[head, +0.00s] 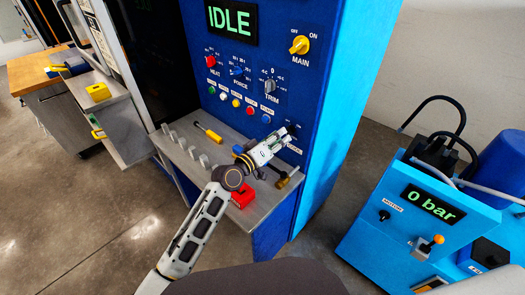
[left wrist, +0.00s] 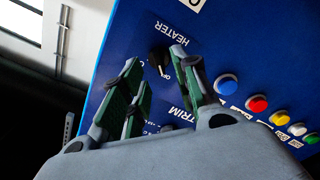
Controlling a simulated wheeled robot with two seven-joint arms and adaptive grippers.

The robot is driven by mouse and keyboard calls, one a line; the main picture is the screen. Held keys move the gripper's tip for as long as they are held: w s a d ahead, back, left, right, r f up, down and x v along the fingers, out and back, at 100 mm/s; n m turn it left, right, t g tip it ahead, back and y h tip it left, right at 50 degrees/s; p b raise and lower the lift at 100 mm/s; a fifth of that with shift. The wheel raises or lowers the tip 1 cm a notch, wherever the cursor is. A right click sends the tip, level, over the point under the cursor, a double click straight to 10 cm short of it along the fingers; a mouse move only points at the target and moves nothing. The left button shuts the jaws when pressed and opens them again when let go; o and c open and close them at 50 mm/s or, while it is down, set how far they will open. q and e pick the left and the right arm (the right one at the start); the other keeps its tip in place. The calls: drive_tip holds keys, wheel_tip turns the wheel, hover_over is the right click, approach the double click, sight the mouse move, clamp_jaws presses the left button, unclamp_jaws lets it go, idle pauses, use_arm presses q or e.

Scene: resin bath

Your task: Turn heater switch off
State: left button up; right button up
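The heater switch (left wrist: 158,60) is a small black knob with a light pointer line on the blue panel. It sits beside the HEATER label in the left wrist view, with OFF printed near it. In the head view the switch (head: 292,128) is dark and partly hidden by my left gripper. My left gripper (head: 284,136) is at the panel's lower right. In the left wrist view its green-padded fingers (left wrist: 157,66) are apart, and the knob shows in the gap between the tips. I cannot tell whether they touch it. My right gripper is not in view.
Coloured push buttons (head: 236,102) and the HEAT (head: 211,61), FORCE and TRIM knobs are on the panel above left. The yellow MAIN switch (head: 300,45) is higher. A grey shelf (head: 176,150) below holds tools and a red block (head: 243,195). A blue pump unit stands right.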

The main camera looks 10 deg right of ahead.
use_arm(q)
drive_tip(key=v, duration=0.8)
idle(0.8)
